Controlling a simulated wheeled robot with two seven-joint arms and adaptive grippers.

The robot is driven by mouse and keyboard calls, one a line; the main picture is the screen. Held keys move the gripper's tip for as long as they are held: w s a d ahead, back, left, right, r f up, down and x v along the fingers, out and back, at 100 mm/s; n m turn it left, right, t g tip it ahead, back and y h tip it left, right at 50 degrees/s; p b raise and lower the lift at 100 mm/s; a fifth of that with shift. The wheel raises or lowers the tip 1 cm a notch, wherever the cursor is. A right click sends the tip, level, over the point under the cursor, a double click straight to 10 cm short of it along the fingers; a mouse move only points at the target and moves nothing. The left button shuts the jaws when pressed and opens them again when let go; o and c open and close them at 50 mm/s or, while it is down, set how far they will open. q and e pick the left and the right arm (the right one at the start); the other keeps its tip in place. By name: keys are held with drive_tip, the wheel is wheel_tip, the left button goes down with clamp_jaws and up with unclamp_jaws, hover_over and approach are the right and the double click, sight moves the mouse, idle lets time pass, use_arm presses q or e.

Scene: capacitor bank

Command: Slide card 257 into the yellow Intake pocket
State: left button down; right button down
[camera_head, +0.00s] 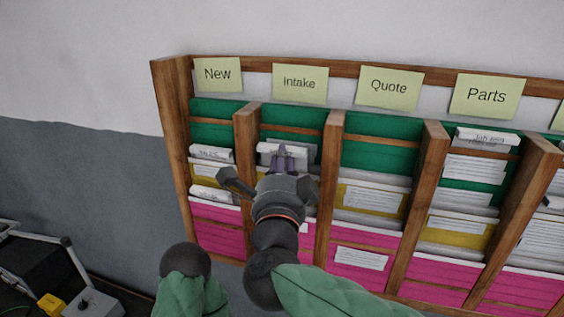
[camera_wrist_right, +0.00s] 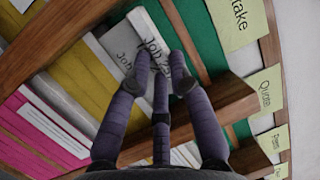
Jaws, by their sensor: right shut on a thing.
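My right gripper (camera_head: 283,160) is at the Intake column of the wall rack, below the Intake label (camera_head: 300,83). It is shut on a white card, whose top edge with "Job" print shows between the fingertips in the right wrist view (camera_wrist_right: 160,45). The number is only partly readable there. The card is in front of the green backing, above the yellow Intake pocket (camera_wrist_right: 92,68). In the head view my gripper covers most of that pocket. Whether the card's lower edge is inside the pocket cannot be told.
Another white card (camera_wrist_right: 121,48) stands close beside the held one. Wooden dividers (camera_head: 246,140) and (camera_head: 330,160) bound the column. Neighbouring columns labelled New (camera_head: 217,74), Quote (camera_head: 389,88) and Parts (camera_head: 486,96) hold papers and cards. A black-and-grey cart (camera_head: 50,265) stands at lower left.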

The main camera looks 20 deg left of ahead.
drive_tip(key=shift+f+b, duration=0.75)
drive_tip(key=shift+f, duration=0.15)
drive_tip(key=c, duration=1)
unclamp_jaws()
drive_tip(key=shift+c, duration=0.2)
drive_tip(key=shift+s, duration=0.1)
